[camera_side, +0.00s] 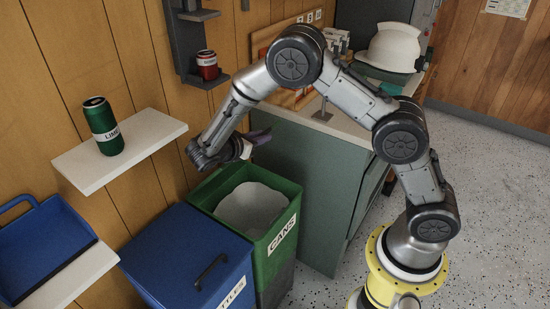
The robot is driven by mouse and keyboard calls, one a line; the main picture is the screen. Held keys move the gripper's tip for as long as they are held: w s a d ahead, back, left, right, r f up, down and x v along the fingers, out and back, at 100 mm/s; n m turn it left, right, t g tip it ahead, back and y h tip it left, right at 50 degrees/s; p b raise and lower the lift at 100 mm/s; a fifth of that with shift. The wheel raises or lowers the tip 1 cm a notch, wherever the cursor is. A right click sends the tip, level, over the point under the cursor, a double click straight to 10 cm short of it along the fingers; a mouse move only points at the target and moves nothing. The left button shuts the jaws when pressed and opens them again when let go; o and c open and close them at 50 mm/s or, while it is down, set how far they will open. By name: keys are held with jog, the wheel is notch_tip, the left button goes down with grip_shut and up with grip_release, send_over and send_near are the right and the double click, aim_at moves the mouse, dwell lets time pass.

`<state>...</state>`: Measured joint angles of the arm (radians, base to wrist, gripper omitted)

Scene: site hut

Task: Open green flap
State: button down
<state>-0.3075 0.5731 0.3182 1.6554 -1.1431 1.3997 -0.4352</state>
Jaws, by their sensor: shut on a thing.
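The green bin (286,216), labelled CANS, stands between the blue bin and the grey-green cabinet. Its top is open, and a pale grey liner shows inside. I cannot make out a separate green flap. My gripper (246,147) is above the back of the green bin, near the wooden wall, turned toward the right. It is shut on a small dark purplish thing (260,137), which I cannot identify. The fingertips are small and partly hidden.
A blue bin (185,250) with a dark handle on its closed lid stands left of the green bin. A green can (104,126) stands on a white shelf (150,130). A red can (207,66) sits on a dark rack. A white helmet (392,48) rests on the counter.

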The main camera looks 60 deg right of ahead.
jog(key=w+r, duration=0.4)
jog(key=w, duration=0.2)
jog(key=shift+w+r, duration=0.15)
jog(key=shift+w, duration=0.2)
jog(key=c, duration=0.9)
grip_release()
jog(key=shift+a, duration=0.1)
jog(key=v, duration=1.3)
jog(key=shift+s+a+r, duration=0.1)
jog(key=shift+a, duration=0.25)
